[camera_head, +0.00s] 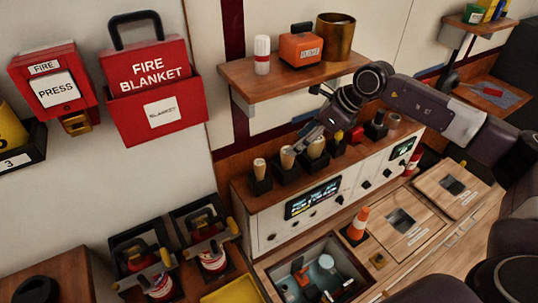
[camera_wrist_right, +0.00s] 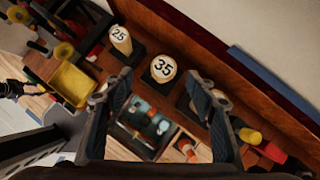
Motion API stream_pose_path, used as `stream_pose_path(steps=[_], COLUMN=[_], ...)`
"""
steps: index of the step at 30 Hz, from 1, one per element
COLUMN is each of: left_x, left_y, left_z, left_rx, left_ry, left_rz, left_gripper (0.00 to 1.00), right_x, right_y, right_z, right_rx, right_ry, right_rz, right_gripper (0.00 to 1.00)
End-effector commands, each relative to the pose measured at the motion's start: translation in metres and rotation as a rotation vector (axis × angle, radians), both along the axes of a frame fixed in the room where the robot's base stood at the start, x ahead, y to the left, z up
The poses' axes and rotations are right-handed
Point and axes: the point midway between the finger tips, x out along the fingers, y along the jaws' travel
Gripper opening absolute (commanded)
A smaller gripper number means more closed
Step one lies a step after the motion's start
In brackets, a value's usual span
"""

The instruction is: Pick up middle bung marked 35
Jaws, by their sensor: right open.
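The bung marked 35 (camera_wrist_right: 163,67) has a pale round top with black digits and stands upright in a dark square holder. In the head view it appears to be the second bung from the left (camera_head: 287,157) on the wooden ledge. The bung marked 25 (camera_wrist_right: 119,36) stands to its left. Another pale bung (camera_head: 315,147) stands to its right, partly hidden by a finger in the wrist view. My right gripper (camera_wrist_right: 160,92) is open and empty above the row, with the 35 bung between and beyond its fingertips. My left gripper is not in view.
A wooden shelf (camera_head: 262,80) with a white canister, an orange box and a brass cup hangs above the ledge. A console with a lit screen (camera_head: 314,198) is below. An orange cone (camera_head: 358,224) and an open bin (camera_head: 310,243) stand in front.

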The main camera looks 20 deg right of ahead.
Motion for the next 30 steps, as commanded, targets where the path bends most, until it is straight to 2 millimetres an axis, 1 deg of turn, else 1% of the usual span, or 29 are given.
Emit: stream_pose_path(steps=[1,4,10,13,17,18,21,24,29,30], left_x=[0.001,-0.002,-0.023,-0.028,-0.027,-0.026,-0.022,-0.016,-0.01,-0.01], left_y=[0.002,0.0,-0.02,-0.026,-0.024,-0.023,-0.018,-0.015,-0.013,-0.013], left_z=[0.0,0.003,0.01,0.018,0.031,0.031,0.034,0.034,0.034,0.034], left_rx=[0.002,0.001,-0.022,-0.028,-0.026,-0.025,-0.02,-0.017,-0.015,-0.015], left_ry=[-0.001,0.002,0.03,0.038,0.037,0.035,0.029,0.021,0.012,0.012], left_rz=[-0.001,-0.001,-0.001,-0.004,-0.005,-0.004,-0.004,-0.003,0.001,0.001], left_gripper=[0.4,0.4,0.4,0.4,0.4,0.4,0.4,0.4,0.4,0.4], right_x=[0.0,0.002,0.011,0.016,0.025,0.027,0.031,0.033,0.033,0.033], right_y=[-0.003,-0.002,0.006,0.01,0.016,0.018,0.021,0.022,0.022,0.022], right_z=[0.0,-0.004,-0.021,-0.03,-0.046,-0.052,-0.062,-0.066,-0.066,-0.066], right_rx=[-0.007,-0.01,-0.009,-0.008,-0.009,-0.007,-0.007,-0.007,-0.007,-0.007], right_ry=[0.002,0.005,0.004,0.006,0.006,0.004,0.005,0.004,0.003,0.003], right_rz=[-0.004,-0.003,-0.002,-0.002,-0.003,-0.002,-0.002,-0.003,-0.004,-0.004], right_gripper=[0.52,0.52,0.52,0.52,0.52,0.52,0.52,0.52,0.52,0.49])
